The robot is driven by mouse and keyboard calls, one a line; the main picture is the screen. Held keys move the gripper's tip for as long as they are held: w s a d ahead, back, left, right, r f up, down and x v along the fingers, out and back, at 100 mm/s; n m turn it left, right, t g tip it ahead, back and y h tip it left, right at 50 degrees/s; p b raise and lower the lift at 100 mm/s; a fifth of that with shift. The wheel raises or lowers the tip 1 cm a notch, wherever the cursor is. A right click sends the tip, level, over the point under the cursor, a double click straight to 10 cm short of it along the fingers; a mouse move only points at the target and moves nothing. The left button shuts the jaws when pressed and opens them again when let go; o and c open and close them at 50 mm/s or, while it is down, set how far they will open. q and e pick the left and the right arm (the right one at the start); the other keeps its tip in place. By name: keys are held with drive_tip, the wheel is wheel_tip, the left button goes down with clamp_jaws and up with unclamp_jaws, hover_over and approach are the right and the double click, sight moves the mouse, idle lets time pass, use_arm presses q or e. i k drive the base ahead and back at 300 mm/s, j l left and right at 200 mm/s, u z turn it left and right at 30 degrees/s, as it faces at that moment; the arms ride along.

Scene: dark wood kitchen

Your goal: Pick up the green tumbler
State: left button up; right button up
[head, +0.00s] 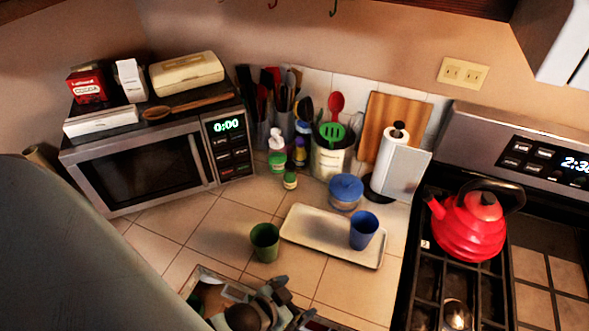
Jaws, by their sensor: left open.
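The green tumbler (265,242) stands upright on the tiled counter, just left of a cream rectangular tray (310,226). My left gripper (288,300) is at the bottom of the head view, below the tumbler in the picture. It is open, and no object shows between its fingers. It looks apart from the tumbler, but the height gap is hard to judge. Part of the gripper is cut off by the bottom edge. My right gripper is not in view.
A blue tumbler (363,230) stands on the tray's right end. A blue-lidded jar (346,191) and small bottles (290,180) stand behind. A microwave (150,165) is at left. A stove with a red kettle (468,228) is at right. Tiles left of the green tumbler are clear.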

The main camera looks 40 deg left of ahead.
sight(264, 237)
drive_tip(key=k, duration=0.5)
drive_tip(key=k+l+u, duration=0.1)
drive_tip(key=u, duration=0.25)
drive_tip(key=k+u, duration=0.35)
drive_tip(key=u, duration=0.3)
drive_tip(key=k+l, duration=0.05)
